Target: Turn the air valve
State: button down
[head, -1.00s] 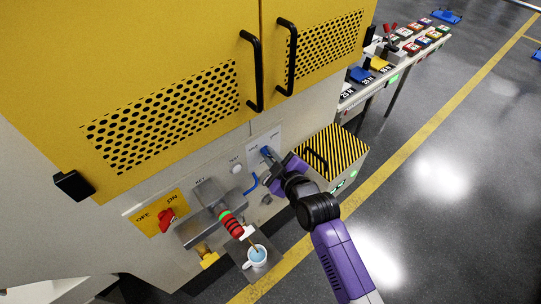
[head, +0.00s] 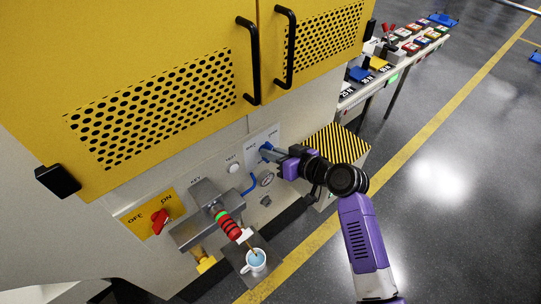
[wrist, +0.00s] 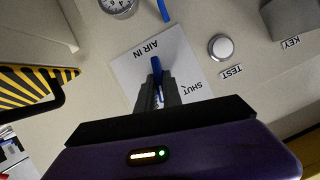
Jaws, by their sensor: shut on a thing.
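The air valve's blue handle (head: 264,146) stands out from a white plate on the machine's front panel. In the wrist view the blue handle (wrist: 156,67) lies between my fingertips, over a plate (wrist: 134,66) lettered AIR IN and SHUT. My gripper (head: 271,151) reaches it from the right, its purple body close to the panel. In the wrist view my gripper (wrist: 158,86) is shut on the handle, and the fingers hide its lower part.
A blue hose (head: 250,185) and a round gauge (head: 267,179) sit below the valve. A white TEST button (head: 234,168) is to its left. A red switch (head: 160,221) and a cup (head: 255,260) are further left. A striped box (head: 338,146) stands to the right.

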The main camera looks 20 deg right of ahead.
jog(key=m+y+b, duration=0.1)
jog(key=m, duration=0.1)
jog(key=m+y+b, duration=0.1)
jog(key=m, duration=0.1)
jog(key=shift+d+f+y, duration=0.2)
jog(key=shift+y, duration=0.1)
dwell(0.5)
jog(key=c, duration=1.5)
grip_release()
jog(key=b+v, duration=0.1)
jog(key=v, duration=0.6)
jog(key=shift+s+d, duration=0.3)
jog(key=shift+r, duration=0.15)
